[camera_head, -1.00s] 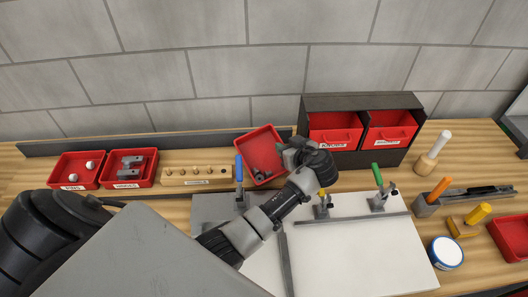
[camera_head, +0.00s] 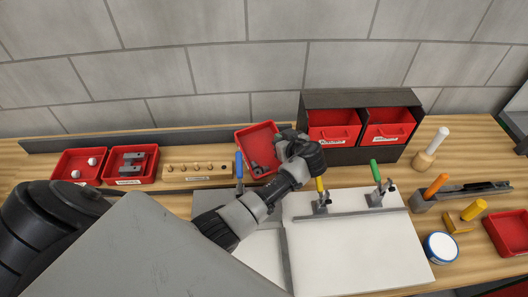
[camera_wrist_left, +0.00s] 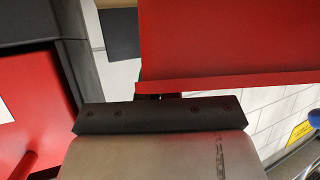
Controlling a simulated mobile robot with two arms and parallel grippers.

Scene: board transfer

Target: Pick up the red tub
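The red tub (camera_head: 254,137) is tilted, with its open side toward the head camera, in front of the back ledge and left of the black bin rack. Dark grey parts lie in its lower corner. My left gripper (camera_head: 281,147) is at the tub's right side and appears shut on its wall. In the left wrist view the red tub (camera_wrist_left: 235,40) fills the upper right, right against the gripper (camera_wrist_left: 160,97); the fingertips are mostly hidden. My right gripper is not in view.
The black rack (camera_head: 350,99) with two red bins stands close on the right. Two red tubs (camera_head: 110,180) and a wooden peg block (camera_head: 198,172) are on the left. A blue-handled clamp (camera_head: 239,168) stands just below the tub; a white board (camera_head: 355,250) lies in front.

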